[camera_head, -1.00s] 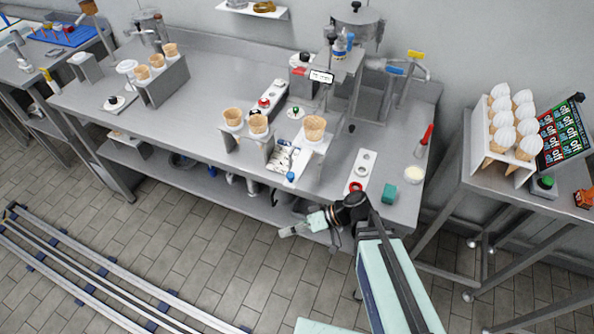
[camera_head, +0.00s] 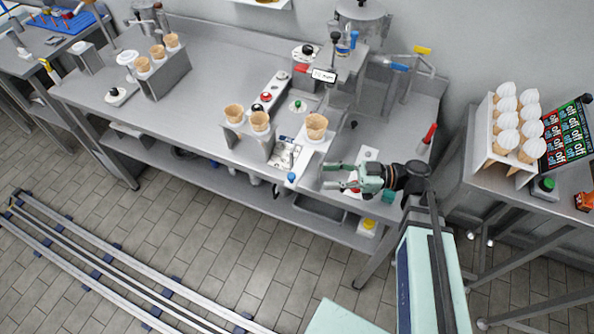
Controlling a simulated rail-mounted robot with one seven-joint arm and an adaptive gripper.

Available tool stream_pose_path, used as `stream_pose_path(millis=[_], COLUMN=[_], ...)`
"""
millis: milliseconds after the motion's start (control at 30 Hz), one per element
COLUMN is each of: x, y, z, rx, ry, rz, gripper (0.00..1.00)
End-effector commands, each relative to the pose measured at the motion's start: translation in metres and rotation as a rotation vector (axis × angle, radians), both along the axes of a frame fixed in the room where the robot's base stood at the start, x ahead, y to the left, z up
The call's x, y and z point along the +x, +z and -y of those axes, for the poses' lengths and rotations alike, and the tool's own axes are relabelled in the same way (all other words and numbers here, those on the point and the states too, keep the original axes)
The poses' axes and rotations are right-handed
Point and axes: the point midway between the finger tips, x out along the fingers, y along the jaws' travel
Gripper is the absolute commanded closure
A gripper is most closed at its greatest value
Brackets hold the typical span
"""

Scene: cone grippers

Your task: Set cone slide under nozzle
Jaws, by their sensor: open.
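A waffle cone (camera_head: 317,124) stands upright on a white holder (camera_head: 314,141) near the front middle of the table, which looks like the cone slide. A dispenser (camera_head: 340,62) with a small sign and a blue-topped part stands behind it; its nozzle is too small to make out clearly. My gripper (camera_head: 330,176) is open and empty, fingers pointing left, at the table's front edge. It is right of and in front of the cone holder, apart from it. It partly hides a white panel (camera_head: 370,154) with a red button.
Two cones (camera_head: 247,118) stand in a grey rack to the left. A metal tray with a blue knob (camera_head: 291,177) lies in front. A teal block (camera_head: 388,196) is beside my gripper. A rack of swirled cones (camera_head: 508,120) stands on the right table.

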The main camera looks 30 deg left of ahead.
Motion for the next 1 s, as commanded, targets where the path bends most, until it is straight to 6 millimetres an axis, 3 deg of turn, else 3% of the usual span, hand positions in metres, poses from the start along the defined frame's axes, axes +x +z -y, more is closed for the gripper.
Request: stream_pose_path(millis=[500,700,1000], x=[-0.041,-0.049,-0.052], y=[0.003,0.001,-0.001], z=[-0.073,-0.088,-0.092], rx=[-0.003,-0.004,-0.003], ry=[0.002,0.000,-0.001], rz=[-0.003,-0.003,-0.002], gripper=[0.54,0.54,0.54])
